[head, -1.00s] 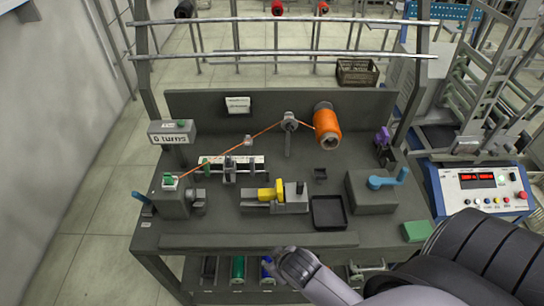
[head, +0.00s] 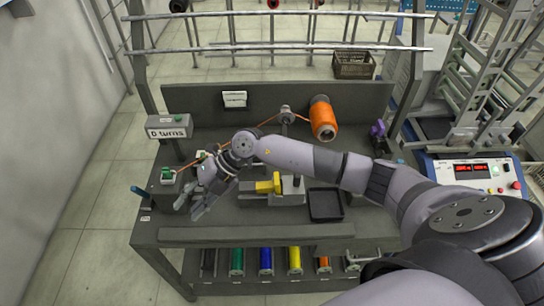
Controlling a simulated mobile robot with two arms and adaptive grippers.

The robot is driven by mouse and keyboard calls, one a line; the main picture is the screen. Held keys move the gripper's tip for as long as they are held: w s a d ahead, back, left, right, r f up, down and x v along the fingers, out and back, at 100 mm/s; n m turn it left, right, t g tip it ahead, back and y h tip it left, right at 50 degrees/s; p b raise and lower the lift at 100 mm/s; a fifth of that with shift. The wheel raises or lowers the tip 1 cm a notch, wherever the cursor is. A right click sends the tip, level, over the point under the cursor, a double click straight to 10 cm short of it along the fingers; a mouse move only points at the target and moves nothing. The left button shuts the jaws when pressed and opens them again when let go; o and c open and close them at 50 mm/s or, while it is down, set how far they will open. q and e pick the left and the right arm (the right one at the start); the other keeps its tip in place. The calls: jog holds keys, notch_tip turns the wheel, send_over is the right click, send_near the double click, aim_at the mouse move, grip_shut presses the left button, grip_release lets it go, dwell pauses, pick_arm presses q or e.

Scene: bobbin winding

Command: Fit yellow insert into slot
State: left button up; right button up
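The yellow insert (head: 268,187) sits on a low grey fixture (head: 293,189) at the middle of the workbench. My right gripper (head: 190,209) reaches across the bench from the right. It is left of the yellow insert and apart from it, above the front left part of the bench. Its fingers look spread, with nothing visible between them. My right arm and gripper cover the winding spindle block and part of the guide rail behind. I cannot make out the slot clearly. My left gripper is not in view.
An orange wire spool (head: 323,119) stands at the back, its wire running left behind my arm. A black tray (head: 325,205) lies right of the fixture. A turns display (head: 168,128) stands at the left. Coloured spools (head: 266,262) sit on the shelf below. A control box (head: 472,171) is at right.

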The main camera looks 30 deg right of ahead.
jog(key=w+d+f+g+h, duration=0.15)
jog(key=d+h, duration=0.45)
jog(key=d, duration=0.7)
jog(key=m+h, duration=0.2)
jog(key=h, duration=0.3)
send_near(276, 178)
jog(key=shift+g, duration=0.25)
jog(key=f+b, duration=0.2)
jog(key=f, duration=0.1)
jog(key=f+b, duration=0.2)
jog(key=f, duration=0.1)
jog(key=d+f+b, duration=0.1)
jog(key=f+b, duration=0.1)
jog(key=f, duration=0.1)
jog(key=shift+s+f, duration=0.15)
jog(key=shift+s, duration=0.05)
jog(key=shift+c, duration=0.3)
grip_shut()
notch_tip(276, 178, up, 8)
jog(key=p, duration=0.5)
jog(key=shift+w+a+f, duration=0.2)
jog(key=shift+w+a, duration=0.05)
jog(key=shift+a, duration=0.2)
